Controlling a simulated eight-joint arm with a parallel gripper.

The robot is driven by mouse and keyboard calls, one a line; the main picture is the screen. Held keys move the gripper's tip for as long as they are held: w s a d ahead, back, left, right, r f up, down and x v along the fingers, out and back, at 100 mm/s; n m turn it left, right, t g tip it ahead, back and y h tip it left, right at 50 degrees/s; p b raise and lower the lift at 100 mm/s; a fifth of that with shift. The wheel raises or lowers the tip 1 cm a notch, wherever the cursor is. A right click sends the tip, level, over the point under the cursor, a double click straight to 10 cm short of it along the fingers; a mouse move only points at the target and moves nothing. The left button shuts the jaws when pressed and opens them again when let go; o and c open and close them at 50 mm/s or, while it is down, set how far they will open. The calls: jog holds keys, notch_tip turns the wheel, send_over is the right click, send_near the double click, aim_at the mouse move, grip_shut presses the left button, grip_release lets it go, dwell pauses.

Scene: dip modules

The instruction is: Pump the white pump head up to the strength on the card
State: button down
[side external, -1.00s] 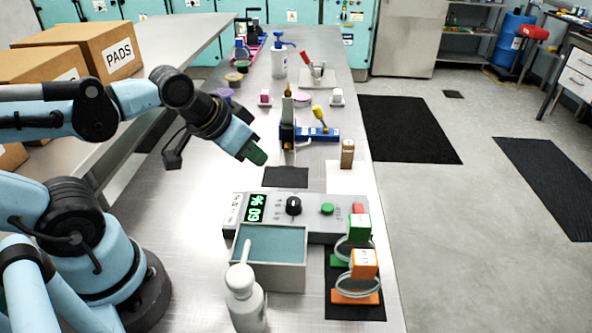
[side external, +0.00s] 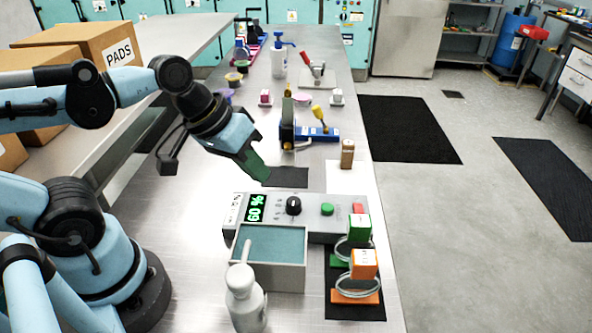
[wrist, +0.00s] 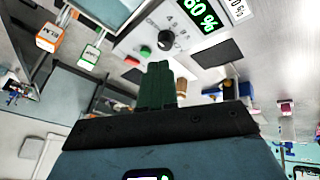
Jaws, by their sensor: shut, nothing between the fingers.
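The white pump bottle (side external: 246,305) stands upright in front of the grey tank, with its white pump head (side external: 241,264) on top. It is not visible in the wrist view. The control box has a green display (side external: 256,209), which reads 60 % in the wrist view (wrist: 200,17). A white card (side external: 233,213) lies beside the display; in the wrist view (wrist: 238,8) its figure is partly cut off and too small to read surely. My gripper (side external: 259,174), with green fingers, is shut and empty above the bench, behind the control box and well away from the pump. Its fingers also show in the wrist view (wrist: 158,70).
The grey tank (side external: 268,278) holds blue-green liquid. The control box has a black knob (side external: 293,206) and green button (side external: 327,209). Green (side external: 359,227) and orange (side external: 363,264) blocks stand at right. A blue-headed pump bottle (side external: 279,62) is far back.

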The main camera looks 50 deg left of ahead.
jog(key=s+d+r+n+g+h, duration=0.3)
jog(key=s+d+r+g+h, duration=0.1)
jog(key=s+d, duration=0.35)
notch_tip(320, 180, up, 6)
jog(key=f+n+g+h, duration=0.1)
jog(key=n+g+h, duration=0.1)
jog(key=g+h, duration=0.1)
send_over(235, 269)
jog(key=shift+s+r, duration=0.1)
jog(key=shift+r, duration=0.1)
jog(key=shift+f, duration=0.1)
jog(key=shift+f, duration=4.3)
jog(key=shift+f, duration=0.1)
jog(key=shift+f, duration=0.35)
